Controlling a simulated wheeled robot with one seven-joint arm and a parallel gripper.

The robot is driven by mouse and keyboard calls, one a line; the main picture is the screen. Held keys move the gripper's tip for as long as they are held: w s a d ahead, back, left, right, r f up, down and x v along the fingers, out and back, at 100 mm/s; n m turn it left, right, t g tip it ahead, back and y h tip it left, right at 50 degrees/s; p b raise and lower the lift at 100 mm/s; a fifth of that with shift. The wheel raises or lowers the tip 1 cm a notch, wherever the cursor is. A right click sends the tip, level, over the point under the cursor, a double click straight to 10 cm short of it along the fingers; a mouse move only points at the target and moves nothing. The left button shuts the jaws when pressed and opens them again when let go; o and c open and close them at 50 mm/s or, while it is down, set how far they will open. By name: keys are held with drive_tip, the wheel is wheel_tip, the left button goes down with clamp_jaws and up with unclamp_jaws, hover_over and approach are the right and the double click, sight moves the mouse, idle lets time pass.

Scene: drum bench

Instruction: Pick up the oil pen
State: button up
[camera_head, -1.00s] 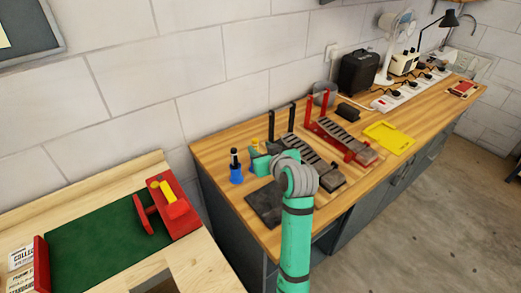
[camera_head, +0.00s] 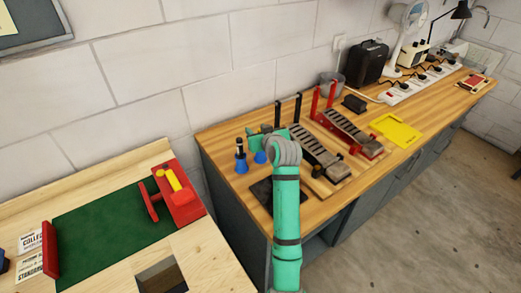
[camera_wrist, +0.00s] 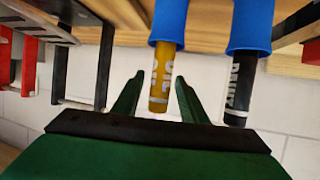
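The oil pen (camera_wrist: 160,92) is a yellow-orange pen with "OIL" lettering, seated in a blue holder (camera_wrist: 169,22) in the wrist view, which looks upside down. My gripper (camera_wrist: 158,86) is open, with its green fingers on either side of the pen's end and visible gaps to it. In the head view my gripper (camera_head: 260,138) is over the bench's near left end, by a blue holder (camera_head: 260,157). The pen itself is hidden or too small to tell there.
A black pen (camera_wrist: 240,88) stands in a second blue holder (camera_wrist: 251,24) close beside the oil pen. In the head view this holder (camera_head: 241,165) is left of my gripper. A dark pad (camera_head: 262,192) and a grey pedal (camera_head: 318,155) lie close by.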

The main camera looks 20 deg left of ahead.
drive_tip(key=shift+w+d, duration=0.1)
drive_tip(key=c, duration=0.8)
